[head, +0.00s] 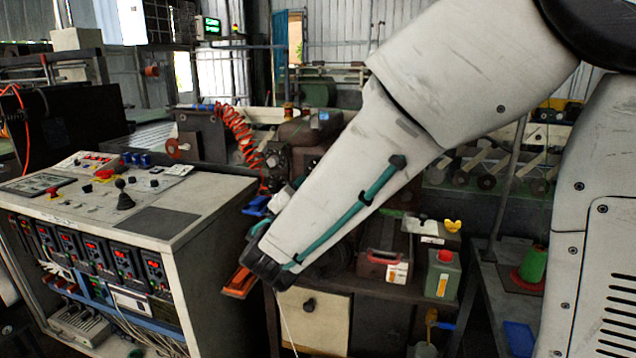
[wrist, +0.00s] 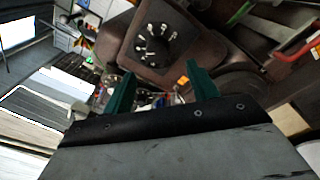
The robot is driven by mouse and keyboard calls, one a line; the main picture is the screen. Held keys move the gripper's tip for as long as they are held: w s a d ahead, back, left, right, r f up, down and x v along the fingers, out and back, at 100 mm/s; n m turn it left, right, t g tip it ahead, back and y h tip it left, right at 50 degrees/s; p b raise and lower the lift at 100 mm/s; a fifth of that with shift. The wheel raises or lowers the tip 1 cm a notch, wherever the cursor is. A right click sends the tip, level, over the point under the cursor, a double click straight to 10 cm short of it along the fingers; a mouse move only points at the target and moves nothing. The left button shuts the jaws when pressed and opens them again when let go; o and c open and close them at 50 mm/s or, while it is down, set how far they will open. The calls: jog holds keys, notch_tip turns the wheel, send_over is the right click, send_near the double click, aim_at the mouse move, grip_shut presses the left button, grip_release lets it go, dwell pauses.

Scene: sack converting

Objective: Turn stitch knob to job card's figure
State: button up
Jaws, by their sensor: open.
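In the wrist view a round black knob (wrist: 155,42) sits on a dark brown machine housing (wrist: 118,50). White marks ring the knob; they are too small to read. My gripper (wrist: 159,70) has two green fingers standing apart with nothing between them. The knob lies beyond the fingertips, roughly in line with the gap, and appears apart from them. In the head view my arm covers the middle of the machine, and I cannot make out the knob or the fingers there. I cannot identify the job card in either view.
A control console (head: 135,212) with buttons and red displays stands at the left. Right of my wrist, a red-and-white box (head: 384,266) and a green can (head: 442,274) stand on the bench. A red coiled hose (head: 236,135) hangs behind. A red-handled tool (wrist: 296,48) shows in the wrist view.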

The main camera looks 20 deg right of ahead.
jog(key=x, duration=0.7)
jog(key=shift+w, duration=0.4)
jog(key=c, duration=1)
